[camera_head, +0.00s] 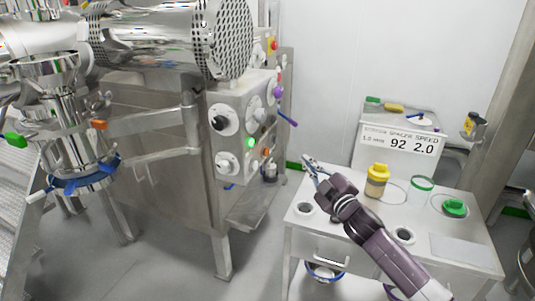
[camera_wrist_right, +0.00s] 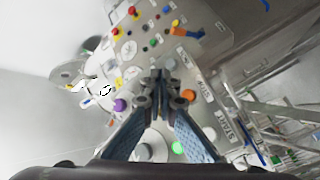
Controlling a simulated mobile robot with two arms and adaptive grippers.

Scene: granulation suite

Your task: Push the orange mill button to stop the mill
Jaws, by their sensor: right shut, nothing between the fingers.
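The orange mill button (camera_head: 266,152) is on the side of the grey control panel (camera_head: 232,168), just right of a green button (camera_head: 250,143). My right gripper (camera_head: 308,160) is shut and empty, right of the panel and above the white cart's left end. In the right wrist view, the orange button (camera_wrist_right: 189,95) shows just right of the closed fingertips (camera_wrist_right: 160,82), with the green button (camera_wrist_right: 178,148) below. The fingertips look apart from the panel in the head view. My left gripper is not in view.
The panel also carries a purple knob (camera_wrist_right: 121,104) and several other buttons. The white cart (camera_head: 330,237) holds a yellow-capped jar (camera_head: 377,181), a green item (camera_head: 454,207) and a sign (camera_head: 398,142). Steel machine legs stand left; the floor between machine and cart is open.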

